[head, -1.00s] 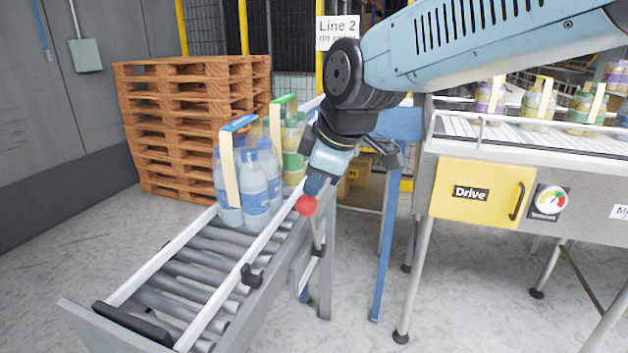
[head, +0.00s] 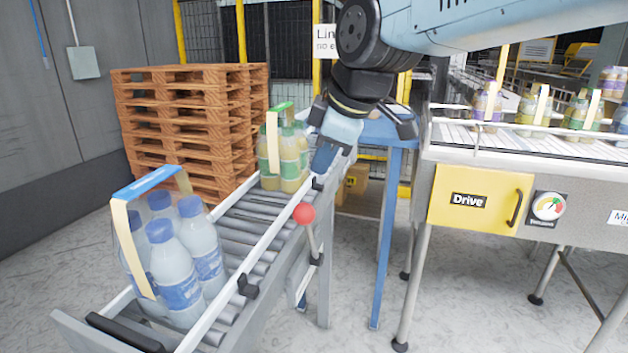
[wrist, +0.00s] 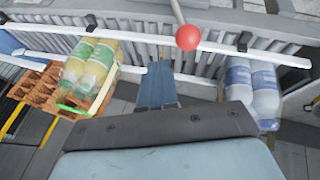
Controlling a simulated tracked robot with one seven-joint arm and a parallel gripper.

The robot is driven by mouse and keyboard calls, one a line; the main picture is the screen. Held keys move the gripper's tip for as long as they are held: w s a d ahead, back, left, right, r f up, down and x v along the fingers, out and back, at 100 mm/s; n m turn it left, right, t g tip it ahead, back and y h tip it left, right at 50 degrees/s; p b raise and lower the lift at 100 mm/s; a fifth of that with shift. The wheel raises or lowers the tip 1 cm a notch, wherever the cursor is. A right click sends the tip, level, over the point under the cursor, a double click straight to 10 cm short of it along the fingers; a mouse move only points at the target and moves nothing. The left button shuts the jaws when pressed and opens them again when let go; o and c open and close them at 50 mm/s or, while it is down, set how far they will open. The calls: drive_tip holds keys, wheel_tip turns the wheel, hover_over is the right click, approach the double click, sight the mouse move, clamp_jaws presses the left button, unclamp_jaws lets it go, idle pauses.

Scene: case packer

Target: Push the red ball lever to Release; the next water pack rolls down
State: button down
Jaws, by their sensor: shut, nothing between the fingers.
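The red ball lever (head: 304,213) stands on the near side rail of the roller chute (head: 247,236); its ball also shows at the top of the wrist view (wrist: 187,37). The water pack (head: 178,262), clear bottles with blue caps and a blue-topped carrier strip, stands at the low end of the chute; it shows at right in the wrist view (wrist: 252,85). A green-labelled pack (head: 284,158) of yellowish bottles stands higher up the chute. My gripper (head: 318,172) is shut and empty, above the rail, up the chute from the ball and apart from it.
A black end stop (head: 125,333) closes the chute's low end. A stack of wooden pallets (head: 190,130) stands behind it. A conveyor with a yellow Drive panel (head: 480,193) and more packs is at right. A blue stand (head: 385,215) is beside the chute.

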drive_tip(key=v, duration=0.6)
drive_tip(key=shift+s+r, duration=0.3)
drive_tip(key=shift+r, duration=0.05)
